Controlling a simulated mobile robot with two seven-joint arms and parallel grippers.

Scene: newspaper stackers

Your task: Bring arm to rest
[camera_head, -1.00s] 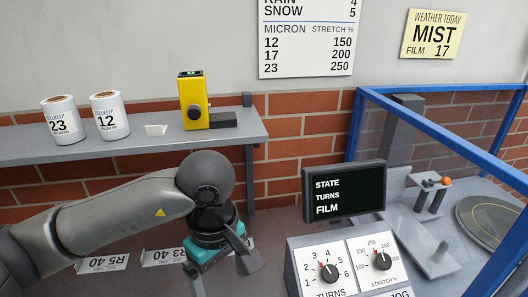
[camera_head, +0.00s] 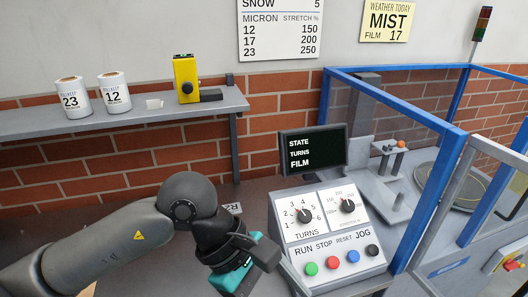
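My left arm comes in from the lower left, and my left gripper (camera_head: 262,275) hangs just in front of the left side of the control panel (camera_head: 335,240). One dark finger shows beside its teal body, with nothing visible in it. The rest of the gripper is cut off by the bottom edge, so its opening is unclear. My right arm and gripper are out of view.
A shelf (camera_head: 140,122) holds two film rolls, labelled 23 (camera_head: 73,97) and 12 (camera_head: 115,93), and a yellow device (camera_head: 186,78). A screen (camera_head: 313,149) stands above the panel. A blue-framed enclosure (camera_head: 440,165) stands at right.

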